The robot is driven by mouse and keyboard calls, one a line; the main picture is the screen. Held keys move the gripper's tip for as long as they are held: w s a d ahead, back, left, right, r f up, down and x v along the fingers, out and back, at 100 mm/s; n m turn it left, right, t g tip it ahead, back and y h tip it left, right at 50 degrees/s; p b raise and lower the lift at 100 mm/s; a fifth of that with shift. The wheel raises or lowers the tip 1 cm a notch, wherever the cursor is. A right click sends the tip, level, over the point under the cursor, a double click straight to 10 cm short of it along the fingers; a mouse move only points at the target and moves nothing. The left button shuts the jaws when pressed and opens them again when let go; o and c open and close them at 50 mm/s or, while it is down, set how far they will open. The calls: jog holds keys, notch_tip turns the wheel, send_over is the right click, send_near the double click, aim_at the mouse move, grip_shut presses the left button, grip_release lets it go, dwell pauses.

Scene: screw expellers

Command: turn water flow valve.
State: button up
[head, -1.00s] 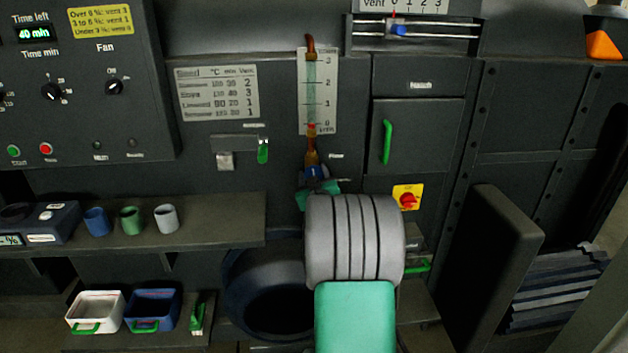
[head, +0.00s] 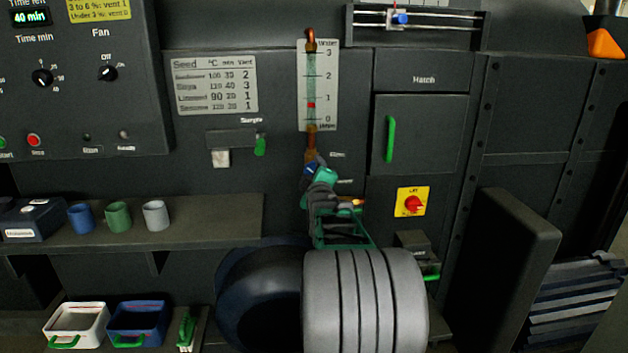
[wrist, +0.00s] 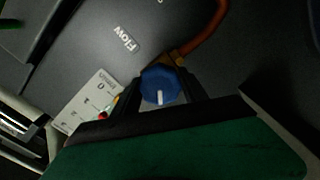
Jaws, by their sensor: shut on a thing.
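The water flow valve is a blue knob (wrist: 160,84) with a white pointer mark, at the foot of a copper pipe (wrist: 205,38). In the head view the knob (head: 311,169) shows small below the flow gauge (head: 326,85). My gripper (head: 318,174) reaches up to it, and in the wrist view my gripper's dark fingers (wrist: 161,96) are on either side of the knob, shut on it. The white pointer points toward the bottom of the wrist view. The gauge's red float sits between 0 and 1. My arm hides part of the panel below the knob.
A hatch with a green handle (head: 390,139) and a red switch on a yellow plate (head: 412,202) are right of the knob. A green-handled sample lever (head: 260,146) is left.

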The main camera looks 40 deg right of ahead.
jog(key=shift+n, duration=0.3)
jog(key=o, duration=1.4)
jog(key=v, duration=0.8)
